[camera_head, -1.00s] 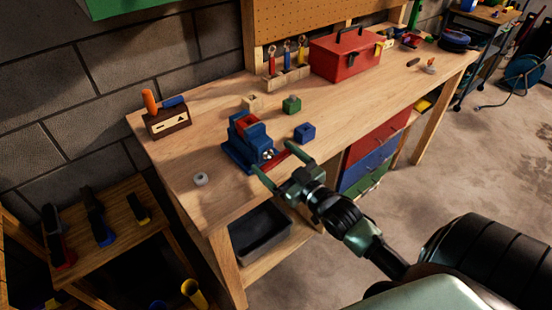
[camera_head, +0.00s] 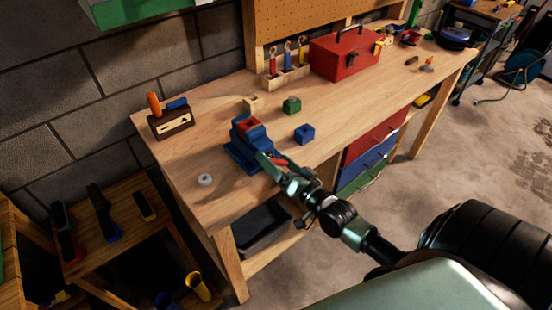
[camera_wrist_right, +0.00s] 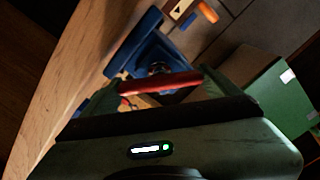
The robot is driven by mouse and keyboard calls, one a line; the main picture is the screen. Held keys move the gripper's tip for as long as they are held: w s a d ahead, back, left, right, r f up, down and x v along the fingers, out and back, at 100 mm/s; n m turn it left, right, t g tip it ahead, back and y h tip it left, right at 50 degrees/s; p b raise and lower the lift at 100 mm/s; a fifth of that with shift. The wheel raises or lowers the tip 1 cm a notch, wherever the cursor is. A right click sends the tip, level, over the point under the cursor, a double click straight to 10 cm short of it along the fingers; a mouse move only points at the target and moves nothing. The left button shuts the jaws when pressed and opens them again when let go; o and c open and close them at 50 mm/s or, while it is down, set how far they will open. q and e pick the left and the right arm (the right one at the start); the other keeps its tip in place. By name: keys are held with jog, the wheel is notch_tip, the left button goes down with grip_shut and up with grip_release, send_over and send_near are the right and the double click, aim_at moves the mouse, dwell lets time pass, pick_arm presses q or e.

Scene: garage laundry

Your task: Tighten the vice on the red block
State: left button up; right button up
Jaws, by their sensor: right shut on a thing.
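The blue vice (camera_head: 243,150) stands near the front edge of the workbench. The red block (camera_head: 247,125) sits in the top of the vice, between its jaws. My right gripper (camera_head: 272,160) is at the front of the vice, shut on the vice's red handle (camera_head: 281,161). In the right wrist view the red handle (camera_wrist_right: 160,84) lies across between the fingers, with the blue vice (camera_wrist_right: 150,45) beyond it. The red block cannot be made out in the wrist view. My left gripper is not in view.
A blue block (camera_head: 304,133), a green block (camera_head: 291,105) and a wooden block (camera_head: 252,103) stand on the workbench (camera_head: 350,115) near the vice. A white ring (camera_head: 205,180) lies left of it. A red toolbox (camera_head: 345,54) stands farther back.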

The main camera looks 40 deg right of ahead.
jog(key=shift+s+f+m, duration=0.1)
jog(key=shift+f+m, duration=0.2)
jog(key=shift+m, duration=0.9)
jog(key=shift+f, duration=0.1)
jog(key=o, duration=1.1)
jog(key=shift+s, duration=0.15)
jog(key=shift+s+d+r, duration=0.1)
jog(key=shift+s+r, duration=0.05)
jog(key=shift+r, duration=0.1)
